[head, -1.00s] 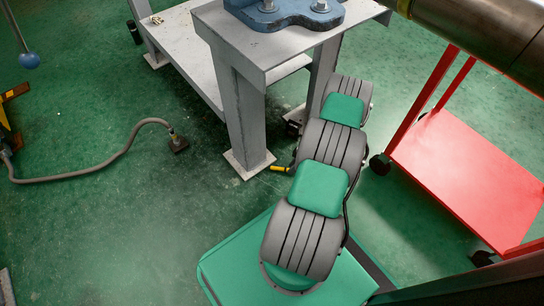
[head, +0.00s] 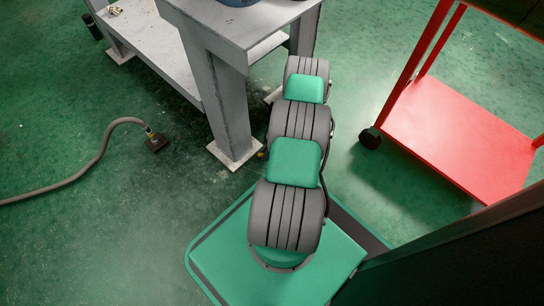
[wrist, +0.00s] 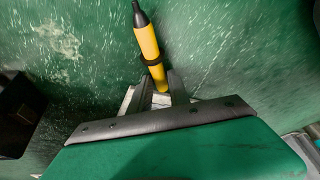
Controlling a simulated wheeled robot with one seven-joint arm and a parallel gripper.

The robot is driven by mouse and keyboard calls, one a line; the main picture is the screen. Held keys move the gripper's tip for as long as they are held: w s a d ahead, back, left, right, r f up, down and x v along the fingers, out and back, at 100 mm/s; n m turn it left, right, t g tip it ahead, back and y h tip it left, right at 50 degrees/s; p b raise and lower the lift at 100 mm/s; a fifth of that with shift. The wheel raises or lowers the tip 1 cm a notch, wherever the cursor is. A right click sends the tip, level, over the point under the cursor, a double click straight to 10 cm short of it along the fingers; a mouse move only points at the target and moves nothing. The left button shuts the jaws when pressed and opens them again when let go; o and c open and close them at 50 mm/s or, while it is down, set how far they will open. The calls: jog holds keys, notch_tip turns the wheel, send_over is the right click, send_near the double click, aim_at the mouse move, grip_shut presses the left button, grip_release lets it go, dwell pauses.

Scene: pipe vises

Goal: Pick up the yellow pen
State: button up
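The yellow pen (wrist: 147,45) has a black pointed end and a dark band. In the wrist view it runs from the top down to between the fingers of my gripper (wrist: 160,85). The fingers stand apart, one on each side of its lower end; contact is not clear. In the head view only a small yellow bit of the pen (head: 264,154) shows on the floor, beside the foot of the grey table. My arm hides the rest of it and my gripper there.
The grey table's leg and foot plate (head: 235,155) stand close left of my arm. A red cart (head: 455,135) with dark wheels is on the right. A grey hose (head: 95,160) lies on the green floor at left. Floor between hose and base is clear.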

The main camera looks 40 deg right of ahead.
jog(key=shift+c, duration=0.4)
grip_shut()
jog(key=shift+r, duration=0.1)
jog(key=shift+r, duration=0.25)
notch_tip(320, 180, up, 2)
jog(key=shift+r+p, duration=0.25)
jog(key=shift+p, duration=0.6)
jog(key=w+d+r+p, duration=0.3)
jog(key=d+r, duration=0.7)
jog(key=d, duration=0.3)
jog(key=shift+w+d, duration=0.25)
jog(key=shift+w, duration=0.05)
